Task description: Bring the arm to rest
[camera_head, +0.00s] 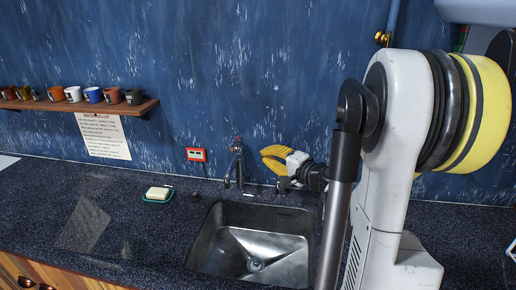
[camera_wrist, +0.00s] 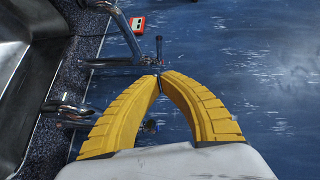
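My gripper (camera_head: 263,156) has yellow ribbed fingers and sits above the back right of the sink, just right of the tap, pointing left along the blue wall. In the wrist view the two fingertips (camera_wrist: 160,77) meet, with a gap only between the curved lower parts of the fingers. Nothing shows held between them. My arm's white and black links fill the right side of the head view and hide part of the counter and wall there.
The tap (camera_head: 237,165) stands close to the fingertips; its metal parts also show in the wrist view (camera_wrist: 125,64). The sink (camera_head: 252,243) lies below. Soap on a green dish (camera_head: 158,194) is left. A shelf (camera_head: 80,105) holds several cups. The left counter is mostly clear.

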